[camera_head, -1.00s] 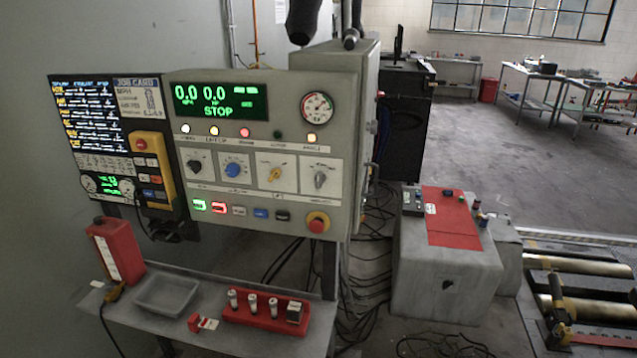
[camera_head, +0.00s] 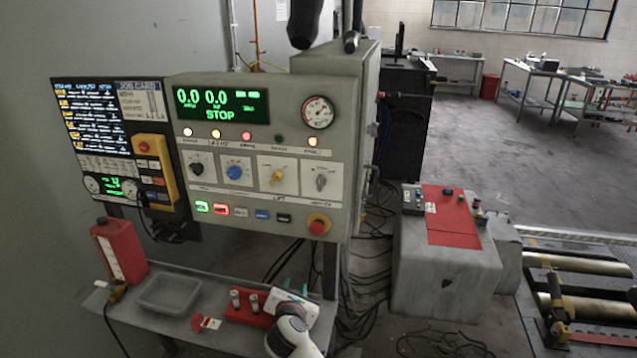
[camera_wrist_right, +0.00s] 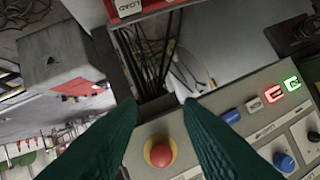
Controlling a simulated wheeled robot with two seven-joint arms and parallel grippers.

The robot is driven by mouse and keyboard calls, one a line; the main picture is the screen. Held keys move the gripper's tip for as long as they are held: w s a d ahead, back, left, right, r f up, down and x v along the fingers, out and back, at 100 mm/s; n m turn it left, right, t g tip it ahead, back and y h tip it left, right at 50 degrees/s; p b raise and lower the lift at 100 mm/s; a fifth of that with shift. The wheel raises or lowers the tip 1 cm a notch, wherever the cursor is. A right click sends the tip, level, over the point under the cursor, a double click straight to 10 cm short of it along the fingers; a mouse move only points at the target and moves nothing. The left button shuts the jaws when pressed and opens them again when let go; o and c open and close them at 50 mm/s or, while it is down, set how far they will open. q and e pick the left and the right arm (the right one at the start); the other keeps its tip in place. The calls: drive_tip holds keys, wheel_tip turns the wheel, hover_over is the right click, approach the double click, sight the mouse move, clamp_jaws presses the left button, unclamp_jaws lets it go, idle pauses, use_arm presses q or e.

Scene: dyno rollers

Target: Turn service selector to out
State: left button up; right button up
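The control panel (camera_head: 350,150) carries a row of selector knobs: black (camera_head: 196,168), blue (camera_head: 234,172), yellow (camera_head: 277,177) and grey (camera_head: 321,182). The labels are too small to read, so I cannot tell which is the service selector. The grey knob's pointer looks near upright. My right gripper (camera_head: 294,288) is below the panel, in front of the shelf, touching no knob. In the right wrist view my right gripper (camera_wrist_right: 160,110) is open and empty, its green fingers spread around the view of the red stop button (camera_wrist_right: 158,152). The blue knob (camera_wrist_right: 285,161) shows right of the fingers. My left gripper is out of view.
The shelf (camera_head: 120,312) under the panel holds a grey tray (camera_head: 168,292) and a red rack (camera_head: 245,312), partly hidden by my right arm. A red stop button (camera_head: 319,225) protrudes at the panel's lower right. A grey box (camera_head: 440,275) stands on the right.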

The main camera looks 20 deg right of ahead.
sight(319, 184)
drive_tip(key=d+r+n+t+h, duration=0.1)
drive_tip(key=d+r+h, duration=0.15)
drive_tip(key=r, duration=0.85)
drive_tip(key=d+r+n+t+h, duration=0.1)
drive_tip(key=r+h, duration=0.2)
drive_tip(key=r, duration=0.8)
drive_tip(key=shift+y, duration=0.25)
drive_tip(key=x, duration=0.4)
drive_tip(key=p+x, duration=0.1)
drive_tip(key=x, duration=0.3)
drive_tip(key=f+p+x, duration=0.1)
drive_tip(key=x, duration=0.3)
drive_tip(key=shift+c, duration=0.2)
drive_tip(key=c, duration=0.6)
drive_tip(key=shift+c, duration=0.2)
